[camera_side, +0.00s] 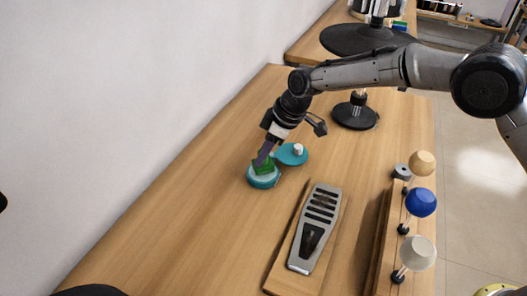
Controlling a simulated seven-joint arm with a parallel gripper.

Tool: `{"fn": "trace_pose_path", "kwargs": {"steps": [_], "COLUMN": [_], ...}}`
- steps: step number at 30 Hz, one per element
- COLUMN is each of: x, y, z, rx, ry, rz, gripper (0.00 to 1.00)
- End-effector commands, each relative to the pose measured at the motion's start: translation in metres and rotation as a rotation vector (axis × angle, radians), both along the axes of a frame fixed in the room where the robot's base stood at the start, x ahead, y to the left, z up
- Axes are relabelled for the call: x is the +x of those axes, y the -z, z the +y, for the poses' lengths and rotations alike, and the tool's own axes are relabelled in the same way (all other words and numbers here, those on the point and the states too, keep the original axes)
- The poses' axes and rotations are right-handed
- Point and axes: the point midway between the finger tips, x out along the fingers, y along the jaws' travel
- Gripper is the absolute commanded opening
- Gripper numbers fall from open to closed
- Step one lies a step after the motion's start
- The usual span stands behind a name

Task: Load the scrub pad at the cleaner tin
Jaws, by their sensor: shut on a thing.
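My gripper (266,157) points down and is shut on a green scrub pad (263,166). The pad is at the opening of a round teal tin (264,181) with a pale inside. From this side I cannot tell whether the pad touches what is in the tin. The teal lid (291,155) with a white knob lies on the table just behind and to the right of the tin. The fingertips are small and partly hidden by the pad.
A grey pedal on a wooden board (315,228) lies to the right of the tin. A wooden rack (386,245) with tan, blue (421,202) and white round-headed pieces stands at the right edge. A black round base (355,115) stands behind. The table's left side is clear.

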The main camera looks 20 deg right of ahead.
Motion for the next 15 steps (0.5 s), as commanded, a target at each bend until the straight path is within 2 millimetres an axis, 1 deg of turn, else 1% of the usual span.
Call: {"fn": "trace_pose_path", "kwargs": {"steps": [15], "x": [-0.0001], "y": [0.0061], "z": [0.0001], "rx": [0.001], "ry": [0.000], "rz": [0.001], "gripper": [0.00]}}
